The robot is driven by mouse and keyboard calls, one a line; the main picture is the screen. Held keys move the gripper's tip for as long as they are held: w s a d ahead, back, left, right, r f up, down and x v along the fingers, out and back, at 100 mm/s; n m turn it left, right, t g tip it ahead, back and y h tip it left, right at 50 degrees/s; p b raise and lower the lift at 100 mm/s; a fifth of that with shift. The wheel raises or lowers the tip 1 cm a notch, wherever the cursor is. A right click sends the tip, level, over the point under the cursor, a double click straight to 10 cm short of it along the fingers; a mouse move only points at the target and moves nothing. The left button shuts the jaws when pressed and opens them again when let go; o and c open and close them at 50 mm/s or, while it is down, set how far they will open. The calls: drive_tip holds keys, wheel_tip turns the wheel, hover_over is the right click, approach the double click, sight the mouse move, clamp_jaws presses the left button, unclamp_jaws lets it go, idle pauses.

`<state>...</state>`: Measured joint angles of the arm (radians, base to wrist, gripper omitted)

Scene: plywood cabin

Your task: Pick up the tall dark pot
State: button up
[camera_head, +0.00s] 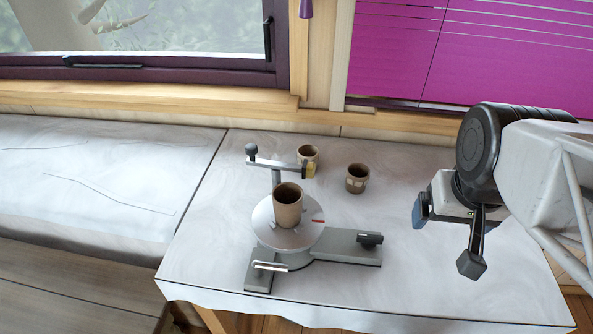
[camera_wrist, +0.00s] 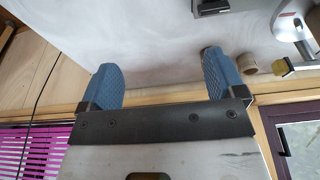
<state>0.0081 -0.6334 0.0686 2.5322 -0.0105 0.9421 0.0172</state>
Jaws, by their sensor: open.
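Three brown pots show in the head view. The tallest pot (camera_head: 287,206) is mid-brown and stands upright on a round metal disc (camera_head: 262,222) of a grey device. A shorter, darker pot (camera_head: 357,179) stands on the white table to its right and behind.
The grey device has an upright post with a crossbar (camera_head: 276,163) and two low feet, one reaching right (camera_head: 350,246). The white table (camera_head: 400,290) is clear between the device and my gripper. A window ledge (camera_head: 180,100) and purple blind (camera_head: 450,60) bound the back.

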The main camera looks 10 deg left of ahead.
drive_tip(key=shift+a, duration=0.1)
drive_tip(key=m+t+y, duration=0.1)
drive_tip(key=m+y, duration=1)
drive_tip(key=m, duration=0.7)
approach(299, 205)
wheel_tip(299, 205, down, 3)
drive_tip(key=a, duration=0.2)
drive_tip(key=m, duration=0.1)
drive_tip(key=a+m+t+y, duration=0.1)
drive_tip(key=w+m, duration=0.1)
drive_tip(key=m, duration=0.1)
drive_tip(key=shift+a+f+t+y, duration=0.35)
drive_tip(key=shift+a+t+y, duration=0.05)
drive_tip(key=shift+a, duration=0.1)
drive_tip(key=shift+x, duration=1.2)
drive_tip(key=shift+w+f, duration=0.1)
drive_tip(key=shift+x, duration=2.55)
drive_tip(key=shift+w, duration=0.1)
drive_tip(key=shift+c, duration=0.5)
